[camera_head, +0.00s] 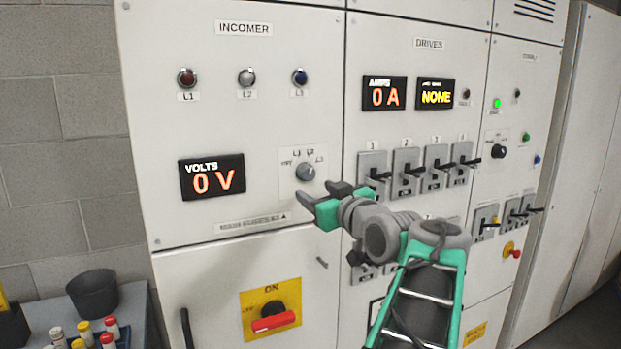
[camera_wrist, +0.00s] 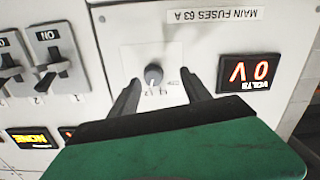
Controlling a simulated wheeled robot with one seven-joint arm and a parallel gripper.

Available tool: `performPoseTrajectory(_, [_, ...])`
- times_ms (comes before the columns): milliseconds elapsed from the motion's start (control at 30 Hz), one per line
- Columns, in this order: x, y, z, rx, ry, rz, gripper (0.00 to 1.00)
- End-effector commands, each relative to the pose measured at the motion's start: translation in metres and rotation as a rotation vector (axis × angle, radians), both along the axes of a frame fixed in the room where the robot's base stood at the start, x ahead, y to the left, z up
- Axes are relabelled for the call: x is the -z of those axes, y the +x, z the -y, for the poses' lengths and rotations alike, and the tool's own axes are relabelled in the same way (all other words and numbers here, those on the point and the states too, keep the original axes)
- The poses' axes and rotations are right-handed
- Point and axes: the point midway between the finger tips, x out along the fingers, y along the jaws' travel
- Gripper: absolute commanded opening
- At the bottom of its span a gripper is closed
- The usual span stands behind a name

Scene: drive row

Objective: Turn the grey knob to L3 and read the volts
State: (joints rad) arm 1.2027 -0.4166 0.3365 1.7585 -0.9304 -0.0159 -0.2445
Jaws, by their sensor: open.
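The grey knob (camera_head: 306,172) sits on a white plate on the INCOMER panel, with L1, L2 and L3 marked around it. In the wrist view the knob (camera_wrist: 153,74) appears upside down, with a light mark on its lower side; I cannot tell exactly which label it points at. The volts display (camera_head: 212,178) reads 0 V and also shows inverted in the wrist view (camera_wrist: 250,72). My gripper (camera_head: 320,192) is open and empty, just below and right of the knob in the head view. In the wrist view its fingers (camera_wrist: 160,82) spread to either side of the knob, without visible contact.
Drive switches with black handles (camera_head: 405,172) stand right of the knob. Below is a red main switch (camera_head: 273,318) on a yellow plate. Lamps L1, L2 and L3 (camera_head: 246,77) are above. A bench with a dark pot (camera_head: 93,295) and several capped tubes stands lower left.

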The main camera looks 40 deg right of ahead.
Motion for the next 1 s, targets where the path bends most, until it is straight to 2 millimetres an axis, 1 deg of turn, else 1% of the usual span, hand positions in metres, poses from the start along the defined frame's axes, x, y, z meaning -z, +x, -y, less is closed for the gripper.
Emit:
performPoseTrajectory(33, [-0.008, -0.008, 0.01, 0.012, -0.014, 0.023, 0.56])
performPoseTrajectory(67, [-0.012, -0.01, 0.013, 0.014, -0.023, 0.034, 0.56])
performPoseTrajectory(167, [-0.019, -0.003, 0.016, 0.012, -0.03, 0.046, 0.56])
performPoseTrajectory(400, [-0.019, 0.042, 0.027, 0.01, -0.028, 0.043, 0.56])
performPoseTrajectory(500, [-0.018, 0.055, 0.032, 0.012, -0.028, 0.043, 0.56])
performPoseTrajectory(567, [-0.017, 0.06, 0.033, 0.012, -0.028, 0.043, 0.56])
performPoseTrajectory(833, [-0.015, 0.063, 0.035, 0.015, -0.029, 0.043, 0.56])
performPoseTrajectory(1000, [-0.015, 0.063, 0.035, 0.015, -0.029, 0.042, 0.43])
